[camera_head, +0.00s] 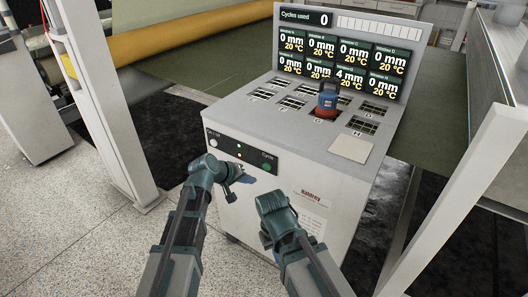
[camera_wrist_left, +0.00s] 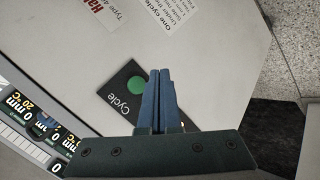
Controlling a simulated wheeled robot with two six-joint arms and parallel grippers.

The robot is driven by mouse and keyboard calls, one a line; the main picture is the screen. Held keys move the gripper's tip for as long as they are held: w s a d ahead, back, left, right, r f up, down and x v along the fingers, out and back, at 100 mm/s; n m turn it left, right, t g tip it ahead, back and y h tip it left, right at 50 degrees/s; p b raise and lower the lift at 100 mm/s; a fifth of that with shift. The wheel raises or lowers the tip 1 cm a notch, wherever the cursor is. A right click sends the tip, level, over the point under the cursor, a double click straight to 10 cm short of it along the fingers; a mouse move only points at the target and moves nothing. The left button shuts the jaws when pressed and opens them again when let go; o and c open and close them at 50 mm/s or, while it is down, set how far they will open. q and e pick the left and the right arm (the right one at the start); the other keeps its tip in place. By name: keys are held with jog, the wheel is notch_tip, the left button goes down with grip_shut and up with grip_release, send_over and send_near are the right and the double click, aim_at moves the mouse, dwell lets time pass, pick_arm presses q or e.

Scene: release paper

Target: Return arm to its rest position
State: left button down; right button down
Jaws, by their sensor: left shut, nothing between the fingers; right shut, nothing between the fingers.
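My left gripper (camera_head: 242,180) is in front of the machine's front face, just below the dark control strip with the Cycle button (camera_head: 266,167). In the left wrist view its blue fingers (camera_wrist_left: 160,95) are together with nothing between them, and they overlap the Cycle label panel. The green button (camera_wrist_left: 136,86) shows beside the fingertips. My right gripper (camera_head: 266,240) is lower, near the machine's lower front. Its fingers are small and partly hidden by the wrist, and it holds nothing visible.
The grey machine (camera_head: 235,118) has a display (camera_head: 340,52) reading 0 cycles and 4 mm at one window. A blue and red object (camera_head: 327,101) stands on its top among the windows. White posts (camera_head: 98,95) flank it. Speckled floor (camera_head: 70,235) is clear at left.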

pick_arm(q)
jog(key=s+a+f+m+g+y, duration=0.1)
jog(key=s+f+m+g+y, duration=0.15)
jog(key=s, duration=0.65)
jog(key=s+a+f+m+g+y, duration=0.2)
jog(key=s+y, duration=0.1)
jog(key=s, duration=0.5)
jog(key=s+a+f+m+g+y, duration=0.1)
jog(key=s+f+m+g+y, duration=0.15)
jog(key=s, duration=0.65)
notch_tip(320, 180, up, 18)
jog(key=w+p, duration=0.1)
jog(key=p, duration=1.6)
jog(key=shift+w+t, duration=0.2)
jog(key=shift+t, duration=0.2)
jog(key=shift+d+f, duration=0.1)
jog(key=shift+f, duration=0.05)
dwell(2.4)
